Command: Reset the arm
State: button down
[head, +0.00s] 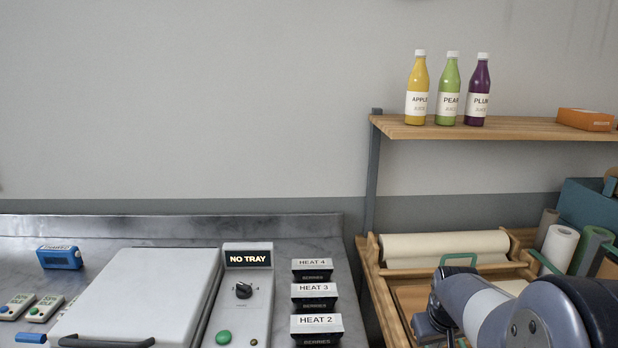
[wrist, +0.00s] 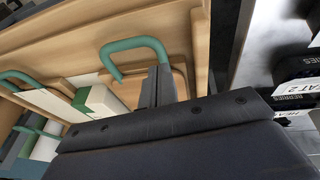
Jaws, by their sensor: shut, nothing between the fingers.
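My arm shows at the lower right of the head view, over the wooden drawer unit (head: 402,312). My gripper (wrist: 157,86) shows in the wrist view, with its two dark fingers together and nothing held. It points at the wooden unit, close to a green handle (wrist: 137,46). I cannot tell whether the fingers touch the handle. In the head view my arm hides part of the unit.
A grey lidded machine (head: 145,295) and a control box (head: 246,300) reading "NO TRAY" stand on the left counter. Labelled black boxes (head: 313,296) stand beside them. Bottles (head: 449,95) stand on the upper shelf (head: 520,131). Rolls (head: 559,245) stand at right.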

jog(key=shift+d+r+p, duration=0.4)
jog(key=shift+d+r, duration=0.05)
jog(key=shift+r, duration=0.4)
notch_tip(320, 180, up, 13)
jog(key=s+d+y+b, duration=0.1)
jog(key=s+d+y, duration=0.1)
jog(key=shift+s+r+m+t+y+b, duration=0.15)
jog(key=shift+s+m+t+y+b, duration=0.15)
jog(key=shift+m+y+b, duration=0.1)
